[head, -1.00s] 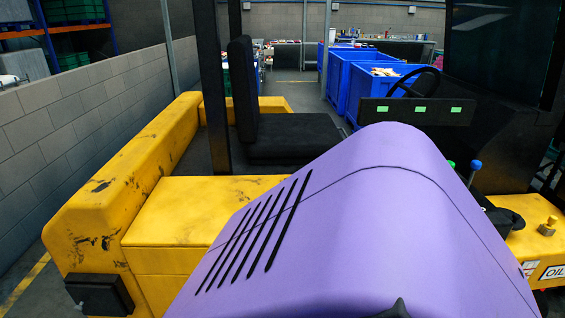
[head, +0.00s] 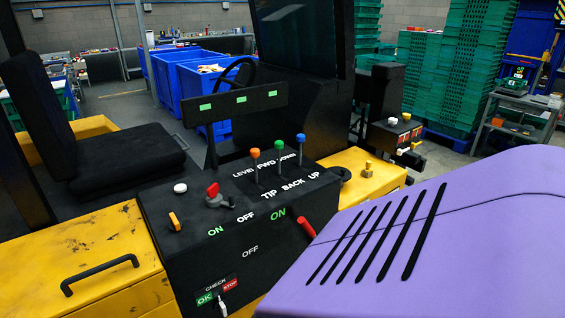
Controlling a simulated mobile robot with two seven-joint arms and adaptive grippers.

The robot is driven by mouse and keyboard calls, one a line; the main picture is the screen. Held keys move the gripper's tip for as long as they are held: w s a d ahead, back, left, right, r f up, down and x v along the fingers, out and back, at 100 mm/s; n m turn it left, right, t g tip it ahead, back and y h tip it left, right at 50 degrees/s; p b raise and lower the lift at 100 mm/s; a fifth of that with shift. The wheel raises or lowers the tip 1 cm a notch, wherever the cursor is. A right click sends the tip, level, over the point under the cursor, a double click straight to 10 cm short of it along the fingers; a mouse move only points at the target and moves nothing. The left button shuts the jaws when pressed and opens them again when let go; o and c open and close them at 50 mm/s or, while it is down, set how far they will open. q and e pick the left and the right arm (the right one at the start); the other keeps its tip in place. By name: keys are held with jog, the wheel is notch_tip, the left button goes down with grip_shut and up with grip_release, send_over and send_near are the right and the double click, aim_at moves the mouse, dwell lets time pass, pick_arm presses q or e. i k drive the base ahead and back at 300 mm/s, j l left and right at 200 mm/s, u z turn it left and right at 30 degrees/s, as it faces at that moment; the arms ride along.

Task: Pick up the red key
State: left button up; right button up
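A red key-like piece (head: 212,190) sits on a dark base on top of the black control console (head: 190,265) in the head view. It stands just above the "ON" and "OFF" lettering, left of the coloured levers. A red handle (head: 306,229) also sticks out of the console's front, further right and lower. Neither of my grippers is in view, so I cannot see their state or where they are relative to the red key. Nothing visible touches the key.
Levers with orange (head: 254,154), green (head: 278,145) and blue (head: 300,138) knobs stand right of the key. A white button (head: 180,188) and an orange switch (head: 174,222) are to its left. A black steering wheel (head: 238,72) and seat (head: 125,155) are behind.

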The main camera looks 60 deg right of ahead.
aim_at(212, 192)
jog(key=z, duration=1.45)
